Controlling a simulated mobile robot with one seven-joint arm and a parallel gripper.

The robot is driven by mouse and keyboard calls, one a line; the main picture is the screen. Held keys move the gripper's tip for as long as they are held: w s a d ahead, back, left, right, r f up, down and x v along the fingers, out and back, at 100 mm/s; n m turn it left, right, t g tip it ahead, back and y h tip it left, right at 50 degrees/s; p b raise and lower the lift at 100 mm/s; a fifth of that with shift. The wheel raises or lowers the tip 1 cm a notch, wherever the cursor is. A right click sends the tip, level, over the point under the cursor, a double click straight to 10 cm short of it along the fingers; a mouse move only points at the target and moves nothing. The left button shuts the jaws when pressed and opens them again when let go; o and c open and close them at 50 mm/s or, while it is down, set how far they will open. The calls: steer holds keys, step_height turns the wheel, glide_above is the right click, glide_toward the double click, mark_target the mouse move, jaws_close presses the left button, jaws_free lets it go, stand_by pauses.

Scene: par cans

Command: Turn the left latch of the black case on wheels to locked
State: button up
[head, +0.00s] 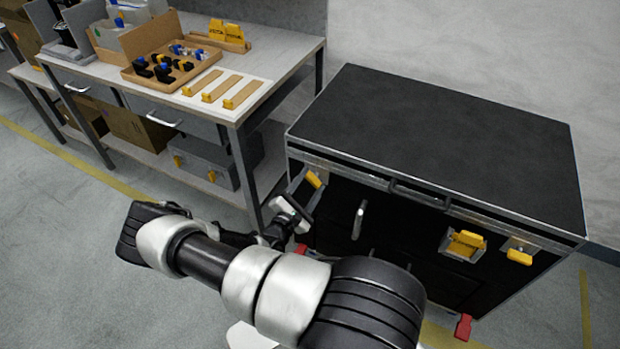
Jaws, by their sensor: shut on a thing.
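The black case (430,130) on wheels stands at the right, its lid closed and its front facing me. Its left latch (314,179) shows as a small yellow piece near the front left corner, below the lid's metal edge. My gripper (304,189) is at this latch and is shut on it. The gripper body and arm hide part of the latch and the case front, so the latch's exact angle is hard to tell. On the right of the front, a yellow latch (467,241) sits in a metal recess, with another yellow piece (519,257) beside it.
A handle (359,220) stands out on the case front near my arm. Red wheel pedals (464,327) show at floor level. A workbench (262,68) with trays stands close at the left. Open floor (70,240) lies at the lower left.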

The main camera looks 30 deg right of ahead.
steer(key=m+p, duration=0.3)
steer(key=m, duration=0.2)
steer(key=shift+s+r+m+p, duration=0.1)
steer(key=shift+m+p, duration=0.2)
steer(key=shift+f+m+p, duration=0.2)
steer(key=shift+m+p, duration=0.85)
steer(key=shift+m, duration=0.85)
steer(key=o, duration=1)
steer(key=shift+o, duration=0.2)
steer(key=v, duration=1.7)
steer(key=shift+s, duration=0.15)
steer(key=shift+a, duration=0.1)
